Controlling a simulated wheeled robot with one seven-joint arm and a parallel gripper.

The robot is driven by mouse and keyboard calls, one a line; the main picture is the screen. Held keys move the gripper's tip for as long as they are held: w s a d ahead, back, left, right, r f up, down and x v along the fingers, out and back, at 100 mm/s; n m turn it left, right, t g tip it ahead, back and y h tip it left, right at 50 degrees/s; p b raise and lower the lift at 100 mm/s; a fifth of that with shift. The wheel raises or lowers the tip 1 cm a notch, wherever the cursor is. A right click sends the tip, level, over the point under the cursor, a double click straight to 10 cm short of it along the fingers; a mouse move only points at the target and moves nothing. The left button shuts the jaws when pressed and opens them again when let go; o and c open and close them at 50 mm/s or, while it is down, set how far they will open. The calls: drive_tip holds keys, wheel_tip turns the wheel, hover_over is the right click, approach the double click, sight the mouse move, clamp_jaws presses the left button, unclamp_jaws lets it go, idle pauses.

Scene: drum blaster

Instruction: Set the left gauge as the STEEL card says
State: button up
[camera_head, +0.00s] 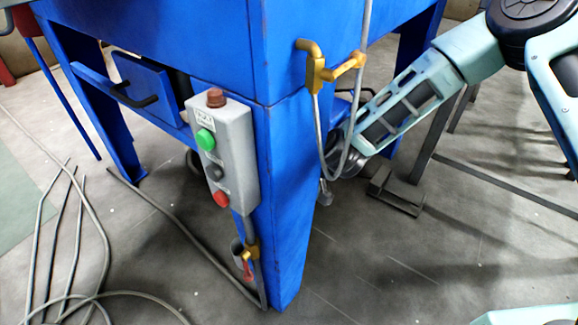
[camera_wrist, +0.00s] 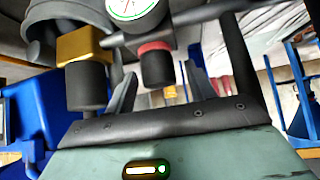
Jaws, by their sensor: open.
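In the wrist view, a round white gauge (camera_wrist: 132,7) with a green arc is cut off by the top edge, so its reading cannot be told. Below it is a black knob (camera_wrist: 157,66) with a red collar (camera_wrist: 154,47). My gripper (camera_wrist: 161,69) is open, and the knob appears between its two dark fingers. I cannot tell whether they touch it. In the head view my gripper is hidden behind the blue cabinet. The STEEL card is not in view, and I cannot tell whether this gauge is the left one.
A brass block (camera_wrist: 84,46) with a black cylinder (camera_wrist: 86,86) is close left of my gripper. In the head view, the blue cabinet (camera_head: 290,180) carries a control box (camera_head: 236,155) and a brass valve (camera_head: 315,70) with a hose. Cables lie on the floor at left.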

drive_tip(key=shift+w+f+n+g+y+b, duration=0.1)
drive_tip(key=shift+n+g+y+b, duration=0.3)
drive_tip(key=shift+n+b, duration=0.3)
drive_tip(key=n+g+y, duration=0.1)
drive_tip(key=n, duration=0.1)
drive_tip(key=shift+n+g, duration=0.3)
drive_tip(key=shift+g, duration=0.1)
drive_tip(key=n+g, duration=0.1)
drive_tip(key=n+g+p, duration=0.1)
drive_tip(key=n, duration=0.1)
drive_tip(key=shift+r+g+y, duration=0.3)
drive_tip(key=shift+r, duration=0.05)
drive_tip(key=n+g+p, duration=0.2)
drive_tip(key=n+g, duration=0.1)
drive_tip(key=n, duration=0.1)
drive_tip(key=shift+f+n, duration=0.1)
drive_tip(key=shift+n, duration=0.2)
drive_tip(key=p+v, duration=0.7)
drive_tip(key=v, duration=1.1)
drive_tip(key=s+d+r+m+h+p, duration=0.2)
drive_tip(key=s+r+m+p, duration=0.1)
drive_tip(key=s+r+m, duration=0.1)
drive_tip(key=s+d+r+m+t+h+p, duration=0.1)
drive_tip(key=s+d+r+m+h+p, duration=0.1)
drive_tip(key=s+r, duration=0.4)
wheel_tip(320, 180, up, 3)
drive_tip(key=shift+m+h+p, duration=0.5)
drive_tip(key=shift+m+h, duration=0.2)
drive_tip(key=shift+m, duration=0.3)
